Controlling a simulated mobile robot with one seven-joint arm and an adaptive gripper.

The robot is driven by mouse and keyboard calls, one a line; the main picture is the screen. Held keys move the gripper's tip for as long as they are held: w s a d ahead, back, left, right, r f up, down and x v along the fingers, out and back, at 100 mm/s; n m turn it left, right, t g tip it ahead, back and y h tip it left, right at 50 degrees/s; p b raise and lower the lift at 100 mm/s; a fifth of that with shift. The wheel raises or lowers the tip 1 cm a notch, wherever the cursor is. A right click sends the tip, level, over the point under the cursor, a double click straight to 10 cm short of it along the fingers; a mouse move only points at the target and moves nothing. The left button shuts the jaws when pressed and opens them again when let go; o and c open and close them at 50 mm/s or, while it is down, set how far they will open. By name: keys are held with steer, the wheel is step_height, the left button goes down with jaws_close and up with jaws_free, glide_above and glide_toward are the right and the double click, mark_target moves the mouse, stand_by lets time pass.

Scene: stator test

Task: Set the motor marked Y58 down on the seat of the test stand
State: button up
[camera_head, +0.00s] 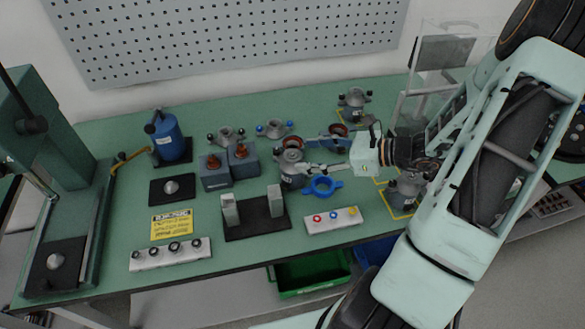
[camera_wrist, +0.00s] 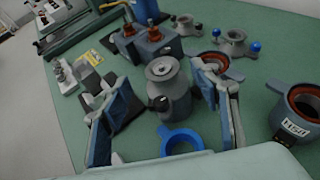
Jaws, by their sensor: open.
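A grey motor (camera_head: 291,168) stands upright on the green bench; it also shows in the wrist view (camera_wrist: 168,82) with a round grey cap on top. No mark can be read on it. My gripper (camera_head: 309,158) is open in the wrist view (camera_wrist: 165,100), with one finger on each side of this motor; contact cannot be told. A dark blue housing (camera_wrist: 295,128) with a copper-red ring carries a white label, not surely legible. I cannot tell surely which fixture is the test stand; a teal upright fixture (camera_head: 88,225) with a black base stands at the left.
A blue ring (camera_head: 322,187) lies just in front of the motor. Blue-grey blocks (camera_head: 216,178), a black plate with two grey posts (camera_head: 255,215) and a blue canister (camera_head: 172,140) stand farther left. A white button strip (camera_head: 333,221) is near the front edge. A green bin (camera_head: 310,273) sits below.

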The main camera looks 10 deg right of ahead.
mark_target(293, 154)
steer(key=x, duration=0.3)
steer(key=shift+w+f, duration=0.15)
steer(key=shift+w, duration=0.05)
steer(key=shift+c, duration=0.3)
jaws_close()
